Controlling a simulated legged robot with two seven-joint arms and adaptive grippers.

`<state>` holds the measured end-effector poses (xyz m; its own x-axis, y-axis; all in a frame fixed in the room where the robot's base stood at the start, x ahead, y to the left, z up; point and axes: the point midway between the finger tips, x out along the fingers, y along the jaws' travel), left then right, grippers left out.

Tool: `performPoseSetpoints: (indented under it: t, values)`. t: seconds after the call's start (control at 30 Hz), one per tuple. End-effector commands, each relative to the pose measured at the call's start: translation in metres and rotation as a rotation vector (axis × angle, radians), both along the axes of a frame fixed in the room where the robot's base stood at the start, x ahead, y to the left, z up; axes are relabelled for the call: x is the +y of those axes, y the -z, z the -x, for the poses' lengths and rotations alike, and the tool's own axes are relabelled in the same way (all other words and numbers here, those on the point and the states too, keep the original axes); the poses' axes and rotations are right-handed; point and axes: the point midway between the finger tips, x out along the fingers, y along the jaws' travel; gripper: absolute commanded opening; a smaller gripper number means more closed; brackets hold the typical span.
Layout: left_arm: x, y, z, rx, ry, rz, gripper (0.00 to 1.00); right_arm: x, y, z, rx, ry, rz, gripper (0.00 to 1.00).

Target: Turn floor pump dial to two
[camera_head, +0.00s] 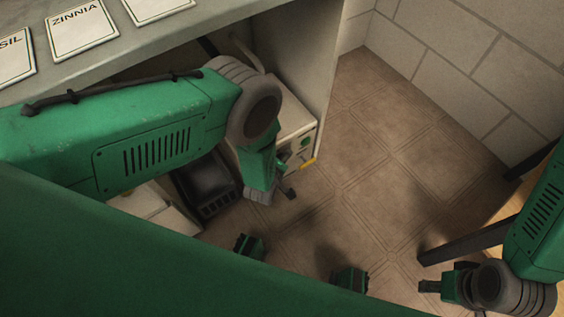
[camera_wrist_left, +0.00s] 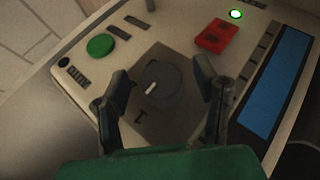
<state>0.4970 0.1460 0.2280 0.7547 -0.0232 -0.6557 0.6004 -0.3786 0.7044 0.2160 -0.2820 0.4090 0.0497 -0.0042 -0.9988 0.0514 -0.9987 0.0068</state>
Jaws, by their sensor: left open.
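The floor pump (camera_head: 297,124) is a pale box under the bench in the head view. Its panel fills the left wrist view, with a round dark grey dial (camera_wrist_left: 162,82) on a darker square plate. The dial's white pointer mark faces lower left in that view. The arm hides the dial in the head view. My right gripper (camera_head: 430,286) is at lower right, away from the pump.
The panel has a green button (camera_wrist_left: 100,45), a red switch (camera_wrist_left: 216,36), a lit green lamp (camera_wrist_left: 236,14) and a blue strip (camera_wrist_left: 274,86). A black crate (camera_head: 204,187) stands left of the pump. The bench (camera_head: 150,38) overhangs above. The tiled floor (camera_head: 385,160) at right is clear.

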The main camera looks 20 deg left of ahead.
Motion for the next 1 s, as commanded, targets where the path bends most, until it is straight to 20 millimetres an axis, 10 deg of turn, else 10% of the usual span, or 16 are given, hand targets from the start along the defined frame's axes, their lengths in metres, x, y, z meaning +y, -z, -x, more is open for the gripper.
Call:
performPoseSetpoints:
  t: [0.07, 0.2, 1.0]
  values:
    - [-0.0001, -0.0002, 0.0003, 0.000, 0.000, 0.000, 0.55, 0.0000, -0.0003, -0.0001, 0.000, 0.000, 0.000, 0.40]
    - [0.0000, 0.0000, 0.0004, 0.000, 0.000, 0.000, 0.06, 0.0000, -0.0003, -0.0001, 0.000, 0.000, 0.000, 0.40]
    - [0.0011, -0.0006, -0.0012, 0.236, -0.007, -0.189, 0.05, -0.0001, -0.0002, -0.0001, 0.000, 0.000, 0.000, 0.40]
